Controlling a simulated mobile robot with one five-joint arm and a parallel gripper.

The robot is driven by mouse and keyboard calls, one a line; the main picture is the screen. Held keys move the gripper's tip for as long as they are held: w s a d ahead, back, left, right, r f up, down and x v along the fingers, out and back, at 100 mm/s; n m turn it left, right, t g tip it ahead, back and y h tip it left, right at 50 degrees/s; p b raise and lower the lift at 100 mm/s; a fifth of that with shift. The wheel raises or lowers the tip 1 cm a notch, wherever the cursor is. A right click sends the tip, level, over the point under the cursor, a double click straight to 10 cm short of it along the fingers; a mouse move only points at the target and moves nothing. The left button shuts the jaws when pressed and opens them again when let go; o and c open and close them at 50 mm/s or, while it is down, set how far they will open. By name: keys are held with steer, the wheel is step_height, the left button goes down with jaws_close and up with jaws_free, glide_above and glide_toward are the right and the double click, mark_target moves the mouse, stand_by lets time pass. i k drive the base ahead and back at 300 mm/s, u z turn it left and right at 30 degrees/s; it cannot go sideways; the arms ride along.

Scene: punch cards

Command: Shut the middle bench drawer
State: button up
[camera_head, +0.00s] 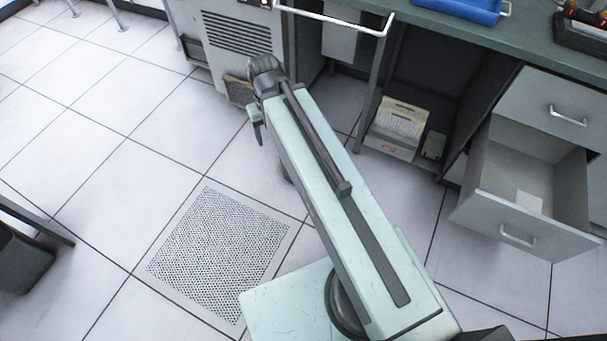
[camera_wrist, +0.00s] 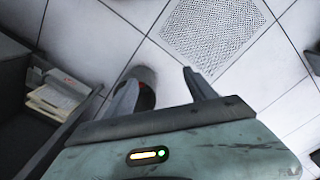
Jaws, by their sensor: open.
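The middle bench drawer (camera_head: 519,238) stands pulled out under the bench at the right of the head view. Its inside shows, with a small pale card or paper lying in it. A drawer (camera_head: 567,117) above it looks shut. My gripper (camera_wrist: 162,82) is open and empty in the wrist view, its two fingers apart over the floor. In the head view my arm reaches away toward the upper left, and the gripper is well to the left of the open drawer, not touching it.
A blue tray (camera_head: 462,9) lies on the green bench top (camera_head: 440,32). A grey vented cabinet (camera_head: 237,35) stands beyond my arm. A perforated tile (camera_head: 222,256) lies in open floor at the left.

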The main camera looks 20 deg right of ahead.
mark_target(506, 156)
steer(key=z, duration=0.1)
steer(key=i, duration=0.7)
steer(key=z, duration=1.25)
